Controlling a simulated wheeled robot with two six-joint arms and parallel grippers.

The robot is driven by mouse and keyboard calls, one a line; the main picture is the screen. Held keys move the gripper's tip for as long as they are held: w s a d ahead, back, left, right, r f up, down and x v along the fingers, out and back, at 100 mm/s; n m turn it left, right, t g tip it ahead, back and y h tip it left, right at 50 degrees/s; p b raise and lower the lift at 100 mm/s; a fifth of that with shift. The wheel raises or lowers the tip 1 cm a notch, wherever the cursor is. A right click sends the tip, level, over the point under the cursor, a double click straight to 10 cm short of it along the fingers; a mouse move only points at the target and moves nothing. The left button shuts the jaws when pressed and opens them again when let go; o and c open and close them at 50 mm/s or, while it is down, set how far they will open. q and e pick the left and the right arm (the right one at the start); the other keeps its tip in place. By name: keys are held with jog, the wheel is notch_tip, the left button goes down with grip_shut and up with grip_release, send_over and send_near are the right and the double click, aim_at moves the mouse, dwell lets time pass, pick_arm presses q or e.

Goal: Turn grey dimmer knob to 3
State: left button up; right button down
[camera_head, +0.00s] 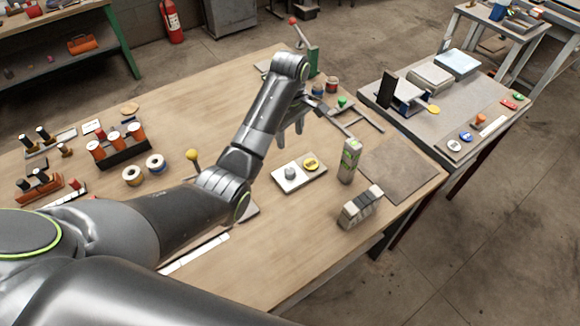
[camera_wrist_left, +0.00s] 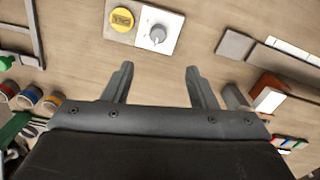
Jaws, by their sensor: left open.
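The grey dimmer knob (camera_head: 291,173) sits on a white plate (camera_head: 288,184) on the wooden table, beside a yellow knob (camera_head: 310,164). In the left wrist view the grey knob (camera_wrist_left: 157,34) is on the white half of the panel, beyond the fingertips, and the yellow knob (camera_wrist_left: 122,19) is to its left. My left gripper (camera_head: 290,131) is above the table, behind the panel in the head view. In the left wrist view the left gripper (camera_wrist_left: 160,75) is open with nothing between its fingers. The scale marks around the knob are too small to read. My right gripper is not in view.
A green-grey can (camera_head: 349,161) stands right of the panel, and a grey block with several segments (camera_head: 361,207) lies in front of it. A yellow-topped lever (camera_head: 191,156) is to the left. A flat brown board (camera_head: 398,175) lies at the right table edge.

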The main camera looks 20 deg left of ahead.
pick_arm(q)
notch_tip(320, 180, down, 3)
send_over(290, 170)
notch_tip(290, 170, down, 6)
jog(key=shift+r, duration=0.25)
notch_tip(290, 170, down, 6)
jog(key=shift+s, duration=0.1)
jog(key=shift+f, duration=0.8)
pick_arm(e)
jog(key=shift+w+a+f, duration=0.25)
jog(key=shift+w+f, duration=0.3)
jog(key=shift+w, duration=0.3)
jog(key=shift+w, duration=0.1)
